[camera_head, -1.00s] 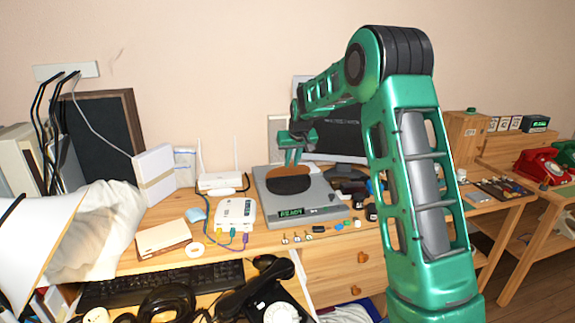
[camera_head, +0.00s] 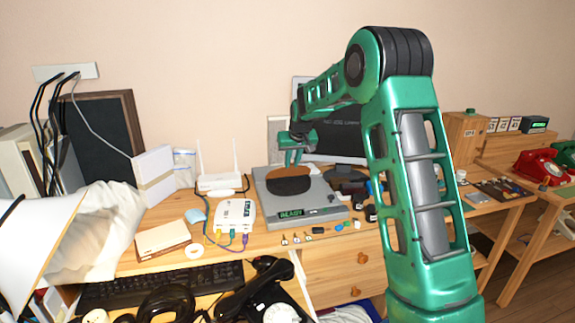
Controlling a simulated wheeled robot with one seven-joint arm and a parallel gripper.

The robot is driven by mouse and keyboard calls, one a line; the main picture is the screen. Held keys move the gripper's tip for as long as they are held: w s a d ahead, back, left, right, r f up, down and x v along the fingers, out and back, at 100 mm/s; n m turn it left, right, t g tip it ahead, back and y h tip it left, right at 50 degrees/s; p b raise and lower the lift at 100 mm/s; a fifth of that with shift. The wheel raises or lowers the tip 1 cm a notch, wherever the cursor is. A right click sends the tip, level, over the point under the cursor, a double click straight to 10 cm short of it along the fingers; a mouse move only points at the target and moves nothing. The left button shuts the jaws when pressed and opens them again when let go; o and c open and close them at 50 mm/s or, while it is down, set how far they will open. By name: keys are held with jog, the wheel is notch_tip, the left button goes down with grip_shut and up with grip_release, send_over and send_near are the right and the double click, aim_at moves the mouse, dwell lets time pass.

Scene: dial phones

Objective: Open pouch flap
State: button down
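The pouch (camera_head: 290,185) lies on top of a flat grey device with a green "READY" display, just left of the picture's centre. Its front part is dark, and a brown part (camera_head: 272,172) shows behind and beside the dark part. My gripper (camera_head: 294,163) points down at the back edge of the pouch, from above. Its fingertips are small here and close to the brown part. I cannot tell whether they touch it or whether anything is between them.
The grey device (camera_head: 325,212) stands on the wooden desk. A white router (camera_head: 220,182) and a white box with cables (camera_head: 235,213) are at its left. A monitor (camera_head: 342,138) stands behind. Several small items lie in front. My arm covers the desk's right part.

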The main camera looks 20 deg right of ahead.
jog(key=c, duration=1.6)
grip_release()
jog(key=shift+c, duration=0.2)
jog(key=shift+r, duration=0.1)
jog(key=d+v, duration=0.1)
jog(key=v, duration=0.9)
jog(key=shift+a+r, duration=0.25)
jog(key=shift+a, duration=0.3)
jog(key=shift+s, duration=0.15)
jog(key=shift+c, duration=0.2)
